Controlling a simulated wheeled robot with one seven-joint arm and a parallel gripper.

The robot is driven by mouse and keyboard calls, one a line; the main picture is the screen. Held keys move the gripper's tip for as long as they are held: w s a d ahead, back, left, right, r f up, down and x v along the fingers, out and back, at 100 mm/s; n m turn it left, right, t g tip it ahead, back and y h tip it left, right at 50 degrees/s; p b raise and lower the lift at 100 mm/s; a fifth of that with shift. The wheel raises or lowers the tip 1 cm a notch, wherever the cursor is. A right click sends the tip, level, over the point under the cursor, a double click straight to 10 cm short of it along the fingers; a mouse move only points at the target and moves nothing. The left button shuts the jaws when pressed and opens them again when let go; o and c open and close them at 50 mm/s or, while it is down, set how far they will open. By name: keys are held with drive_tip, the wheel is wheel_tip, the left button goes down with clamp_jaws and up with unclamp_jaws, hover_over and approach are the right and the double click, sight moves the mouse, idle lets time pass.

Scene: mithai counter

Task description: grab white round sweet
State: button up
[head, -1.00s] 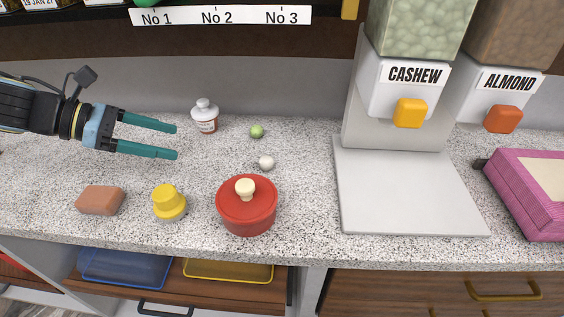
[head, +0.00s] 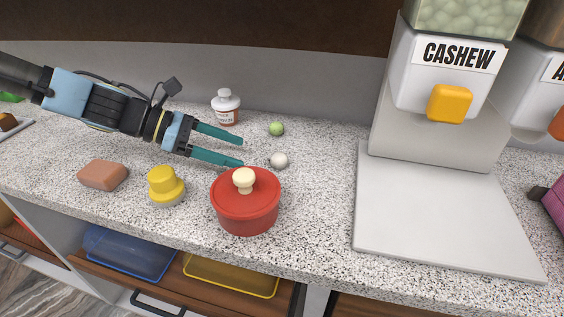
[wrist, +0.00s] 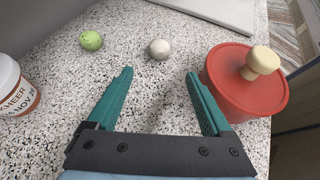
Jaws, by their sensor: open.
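The white round sweet (head: 279,160) lies on the speckled counter, just beyond the fingertips of my gripper (head: 243,153). In the wrist view the sweet (wrist: 159,49) is ahead of the gap between the teal fingers (wrist: 160,75), and nothing is between them. My gripper is open and low over the counter. A green round sweet (head: 276,129) lies behind the white one; in the wrist view it (wrist: 91,41) is to its left.
A red lidded pot (head: 246,205) stands close to my gripper's near finger; a labelled white jar (head: 226,107) stands on the far side. A yellow-topped item (head: 165,184) and a brown block (head: 103,175) are nearer the front edge. The cashew dispenser's base (head: 440,215) is to the right.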

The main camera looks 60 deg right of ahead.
sight(268, 167)
drive_tip(key=x, duration=0.3)
drive_tip(key=shift+r, duration=0.1)
drive_tip(key=p+x, duration=0.1)
drive_tip(key=x, duration=0.3)
drive_tip(key=shift+s+d+r+p, duration=0.15)
drive_tip(key=shift+d+r+p, duration=0.05)
drive_tip(key=shift+r+p, duration=0.2)
drive_tip(key=shift+s+d+f, duration=0.35)
drive_tip(key=shift+f, duration=0.05)
drive_tip(key=shift+c, duration=0.2)
clamp_jaws()
